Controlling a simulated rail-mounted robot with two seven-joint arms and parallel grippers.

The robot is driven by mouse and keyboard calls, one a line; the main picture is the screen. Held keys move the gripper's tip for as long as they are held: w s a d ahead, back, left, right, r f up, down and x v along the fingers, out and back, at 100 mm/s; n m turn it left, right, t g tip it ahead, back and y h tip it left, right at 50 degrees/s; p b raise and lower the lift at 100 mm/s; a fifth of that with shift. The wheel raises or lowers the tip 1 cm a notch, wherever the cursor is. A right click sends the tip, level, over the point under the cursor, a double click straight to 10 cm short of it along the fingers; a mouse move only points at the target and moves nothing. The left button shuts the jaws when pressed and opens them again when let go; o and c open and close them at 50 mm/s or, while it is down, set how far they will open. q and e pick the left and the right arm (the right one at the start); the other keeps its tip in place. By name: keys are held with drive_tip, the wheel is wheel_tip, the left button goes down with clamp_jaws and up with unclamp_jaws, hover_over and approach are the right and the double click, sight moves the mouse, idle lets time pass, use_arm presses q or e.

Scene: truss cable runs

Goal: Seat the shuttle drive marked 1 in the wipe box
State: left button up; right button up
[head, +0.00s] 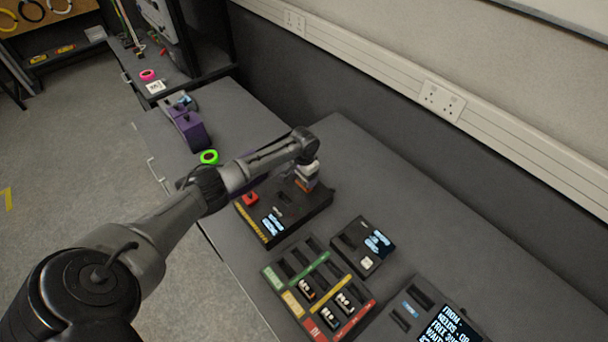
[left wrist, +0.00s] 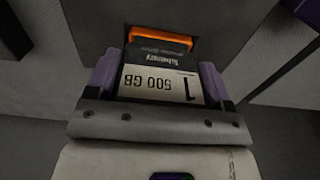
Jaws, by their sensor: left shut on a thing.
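My left gripper (head: 307,176) is shut on the shuttle drive marked 1 (left wrist: 160,82). In the left wrist view the drive lies between the two purple fingers, with a white label reading 1 and 500 GB and an orange end. In the head view only a small orange part of the drive (head: 303,185) shows under the gripper. The likely wipe box (head: 298,212) is dark, with a red button, a lit display and a yellow-striped edge. The gripper is at its far right corner. I cannot tell whether the drive touches the box. My right gripper is not in view.
A rack with green, yellow and red strips (head: 322,254) holds a few drives. A small box with a display (head: 350,237) and a larger display unit (head: 398,322) stand nearby. A green tape roll (head: 209,157) and a purple object (head: 189,126) lie farther back. The bench right of the boxes is clear.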

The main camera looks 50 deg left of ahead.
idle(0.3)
use_arm(q)
drive_tip(key=o, duration=0.9)
drive_tip(key=shift+o, duration=0.9)
drive_tip(key=shift+r, duration=0.1)
wheel_tip(320, 180, up, 3)
drive_tip(key=p, duration=0.3)
drive_tip(key=shift+r+p, duration=0.1)
drive_tip(key=shift+p, duration=0.3)
wheel_tip(320, 180, up, 4)
drive_tip(key=p, duration=0.4)
